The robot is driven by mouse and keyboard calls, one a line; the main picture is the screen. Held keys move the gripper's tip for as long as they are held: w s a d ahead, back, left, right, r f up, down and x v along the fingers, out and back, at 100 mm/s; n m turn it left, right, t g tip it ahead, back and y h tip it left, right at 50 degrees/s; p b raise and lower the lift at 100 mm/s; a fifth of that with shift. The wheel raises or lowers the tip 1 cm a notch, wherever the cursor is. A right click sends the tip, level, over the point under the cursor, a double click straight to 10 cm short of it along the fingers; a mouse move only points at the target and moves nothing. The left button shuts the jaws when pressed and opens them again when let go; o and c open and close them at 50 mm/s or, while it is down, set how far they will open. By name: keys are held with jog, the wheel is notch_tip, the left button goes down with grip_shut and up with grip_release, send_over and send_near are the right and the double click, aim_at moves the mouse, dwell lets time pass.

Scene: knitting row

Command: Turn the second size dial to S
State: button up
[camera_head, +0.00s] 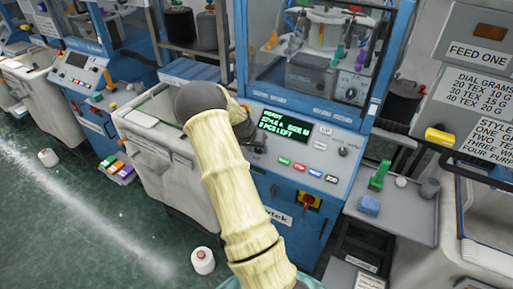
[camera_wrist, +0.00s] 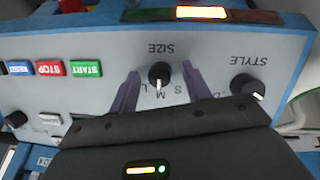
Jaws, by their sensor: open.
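The size dial (camera_wrist: 159,75) is a black round knob with a white pointer line on a pale grey panel (camera_wrist: 215,50), shown upside down in the wrist view. The label SIZE stands above it in the picture. The pointer faces down in the picture, towards the middle of small letters that are partly hidden. My gripper (camera_wrist: 160,88) is open, one purple finger on each side of the dial; contact cannot be told. In the head view my arm hides the dial and fingertips. The green screen (camera_head: 285,125) on this blue machine seems to read size M.
The style dial (camera_wrist: 246,87) sits to the right of the fingers in the wrist view. Green start (camera_wrist: 86,69), red stop (camera_wrist: 50,69) and blue buttons lie to the left. A grey side shelf (camera_head: 400,215) holds small items. White cones stand on the floor.

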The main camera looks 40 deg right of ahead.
jog(key=shift+f, duration=0.15)
jog(key=c, duration=1)
jog(key=n, duration=0.3)
jog(key=shift+w+g+h, duration=0.15)
jog(key=shift+g+h, duration=0.15)
jog(key=n+h+b, duration=0.1)
jog(key=n, duration=0.4)
jog(key=shift+g, duration=0.3)
jog(key=shift+n+h, duration=0.3)
